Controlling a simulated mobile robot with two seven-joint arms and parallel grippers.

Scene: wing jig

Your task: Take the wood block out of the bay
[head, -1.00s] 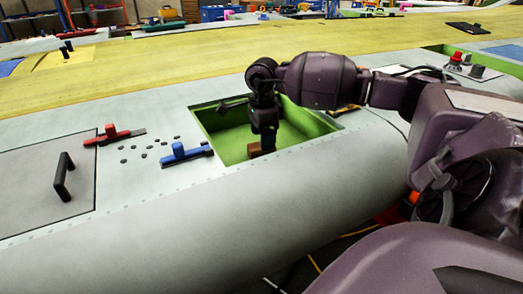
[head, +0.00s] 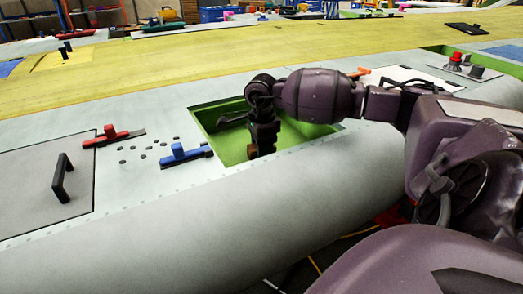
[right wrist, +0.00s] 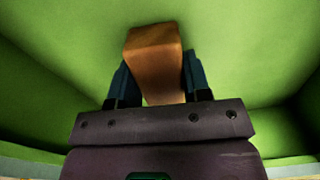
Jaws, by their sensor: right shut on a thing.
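The wood block (right wrist: 155,60) is brown and sits between the two fingers of my right gripper (right wrist: 154,80) in the right wrist view. The gripper is shut on it. In the head view my right gripper (head: 257,152) points down into the green bay (head: 230,150), and only a small brown part of the block (head: 251,153) shows by the fingertips, near the bay's front edge. Green walls surround the block in the right wrist view. I cannot tell whether the block touches the bay floor. My left gripper is not in view.
Left of the bay on the grey wing skin lie a blue-handled clamp (head: 181,155), a red-handled clamp (head: 112,137) and several small dark fasteners (head: 142,156). A panel with a black handle (head: 62,178) is at far left. The front curved skin (head: 230,220) is clear.

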